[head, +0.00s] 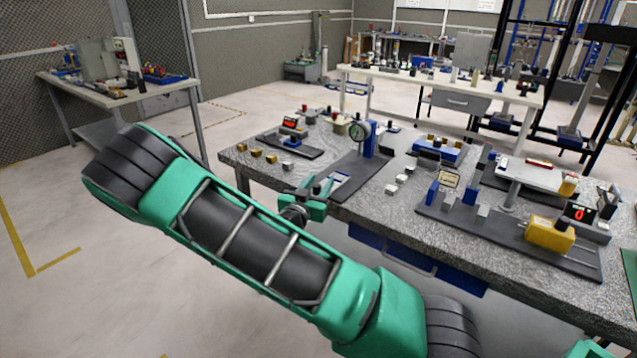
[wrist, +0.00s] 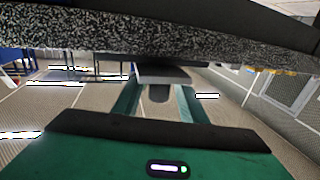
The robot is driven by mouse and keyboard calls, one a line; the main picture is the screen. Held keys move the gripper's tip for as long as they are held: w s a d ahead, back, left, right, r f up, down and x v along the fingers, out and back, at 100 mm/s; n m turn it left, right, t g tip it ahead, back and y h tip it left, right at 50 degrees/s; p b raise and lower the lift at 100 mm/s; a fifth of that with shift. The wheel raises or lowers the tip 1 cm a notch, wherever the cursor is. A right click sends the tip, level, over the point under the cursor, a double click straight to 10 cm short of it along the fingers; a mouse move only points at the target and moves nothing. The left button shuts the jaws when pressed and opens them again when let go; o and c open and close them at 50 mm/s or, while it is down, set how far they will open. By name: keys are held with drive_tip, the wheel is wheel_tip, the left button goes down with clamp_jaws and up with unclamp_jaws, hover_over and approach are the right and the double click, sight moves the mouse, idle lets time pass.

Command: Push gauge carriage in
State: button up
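A dial gauge (head: 362,133) on a blue upright (head: 370,146) stands on a dark plate (head: 366,172) that runs to the table's near edge. A yellow block (head: 549,235) sits on thin rods on another dark base at the right, beside a red digital display (head: 579,213). I cannot tell for certain which is the gauge carriage. My gripper (head: 322,188) is at the near edge of the table by the dial gauge's plate. Contact cannot be told.
The speckled workbench (head: 400,210) fills the middle and right. A small display fixture (head: 290,126) with brass blocks stands left, and a blue tray (head: 438,150) and white blocks (head: 396,187) stand right of the dial gauge. Floor is clear at the left.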

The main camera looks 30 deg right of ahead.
drive_tip(key=shift+x, duration=0.95)
clamp_jaws()
